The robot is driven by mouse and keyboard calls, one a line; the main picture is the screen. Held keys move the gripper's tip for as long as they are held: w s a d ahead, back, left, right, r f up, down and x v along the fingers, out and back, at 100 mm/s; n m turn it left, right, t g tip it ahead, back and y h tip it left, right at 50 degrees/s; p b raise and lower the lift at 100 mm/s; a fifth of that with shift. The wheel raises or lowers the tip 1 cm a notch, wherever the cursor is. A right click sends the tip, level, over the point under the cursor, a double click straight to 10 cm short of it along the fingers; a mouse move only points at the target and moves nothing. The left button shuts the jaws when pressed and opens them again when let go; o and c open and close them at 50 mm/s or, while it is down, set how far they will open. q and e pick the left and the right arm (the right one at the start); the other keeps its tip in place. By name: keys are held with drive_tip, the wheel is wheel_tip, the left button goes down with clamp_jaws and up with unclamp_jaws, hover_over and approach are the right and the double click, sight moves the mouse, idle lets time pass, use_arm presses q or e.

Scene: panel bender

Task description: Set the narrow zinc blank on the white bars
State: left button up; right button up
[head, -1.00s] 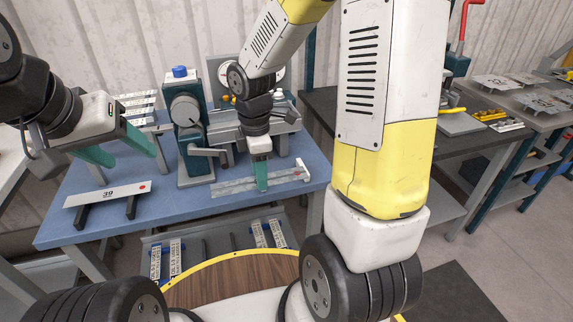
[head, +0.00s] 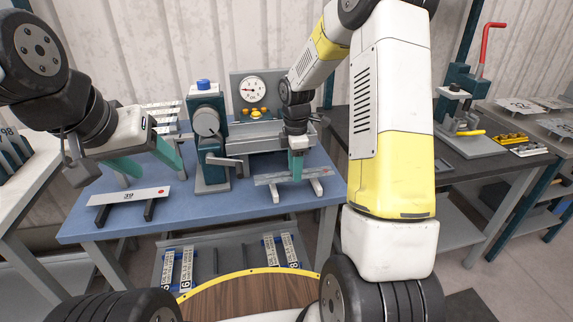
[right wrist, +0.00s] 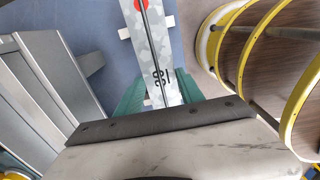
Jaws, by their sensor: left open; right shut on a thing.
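The narrow zinc blank (head: 270,179) is a mottled grey strip, level over the two white bars (head: 318,188) on the blue table. Their near ends stick out below its front edge; I cannot tell whether it touches them. My right gripper (head: 297,174) is shut on the blank near its middle, from above. In the right wrist view the blank (right wrist: 153,45) runs between the teal fingers, with a red dot and dark marking; white bar ends (right wrist: 124,33) show beside it. My left gripper (head: 146,162) is open and empty above the table's left part.
A white plate marked 39 (head: 120,196) lies on two black bars at the table's left. A teal machine with a grey lever (head: 208,140) stands between the grippers. A gauge panel (head: 253,90) is behind. A lower shelf (head: 228,262) holds labelled strips. A dark bench (head: 385,135) stands right.

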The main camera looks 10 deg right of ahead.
drive_tip(key=shift+w+d, duration=0.25)
drive_tip(key=shift+w, duration=0.15)
drive_tip(key=shift+a+f, duration=0.1)
drive_tip(key=shift+f, duration=1.65)
drive_tip(key=shift+s+f, duration=0.1)
drive_tip(key=shift+f, duration=0.05)
drive_tip(key=o, duration=1.4)
